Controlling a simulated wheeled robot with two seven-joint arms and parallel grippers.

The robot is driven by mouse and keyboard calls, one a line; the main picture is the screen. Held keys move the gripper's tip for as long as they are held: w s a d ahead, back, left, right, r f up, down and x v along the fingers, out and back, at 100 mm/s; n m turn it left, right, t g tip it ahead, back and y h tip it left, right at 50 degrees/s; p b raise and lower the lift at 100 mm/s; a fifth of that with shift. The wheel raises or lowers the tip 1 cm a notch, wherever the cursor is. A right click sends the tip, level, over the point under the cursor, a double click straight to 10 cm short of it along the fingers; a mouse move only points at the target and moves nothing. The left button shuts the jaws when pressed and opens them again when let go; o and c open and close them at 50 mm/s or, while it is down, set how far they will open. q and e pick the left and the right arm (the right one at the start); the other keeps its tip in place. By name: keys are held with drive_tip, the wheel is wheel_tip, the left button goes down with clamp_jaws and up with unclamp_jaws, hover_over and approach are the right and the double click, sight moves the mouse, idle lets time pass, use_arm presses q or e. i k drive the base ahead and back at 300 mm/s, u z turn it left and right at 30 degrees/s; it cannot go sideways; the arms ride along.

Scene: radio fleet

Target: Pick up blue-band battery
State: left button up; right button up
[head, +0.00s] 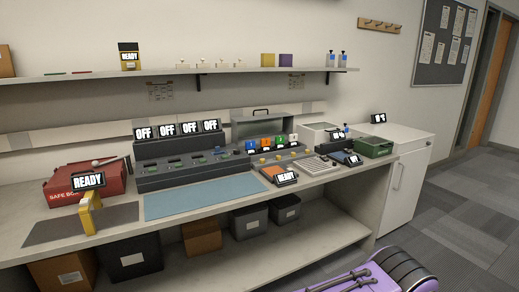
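I cannot pick out a blue-band battery for certain; things on the bench are small in this view. A small blue piece (217,149) shows on the dark charger bank (185,163), whose several displays read OFF. A blue numbered tag (251,146) stands at the left of a row of coloured tags in the middle of the bench. Two small pale bottle-like things with blue on them (331,59) stand at the right end of the wall shelf, and a similar one (347,131) stands at the bench's right part. Neither gripper shows.
The bench (110,252) holds a red safe box (60,190), a yellow device (91,215) under a READY sign, a blue mat (200,196), an orange-and-dark device (272,172) and a green bin (375,148). Bins stand on the lower shelf. Carpet (450,205) is open at right.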

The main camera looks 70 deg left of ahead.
sight(251, 145)
drive_tip(key=u, duration=0.45)
drive_tip(key=i, duration=0.9)
drive_tip(key=u, duration=0.75)
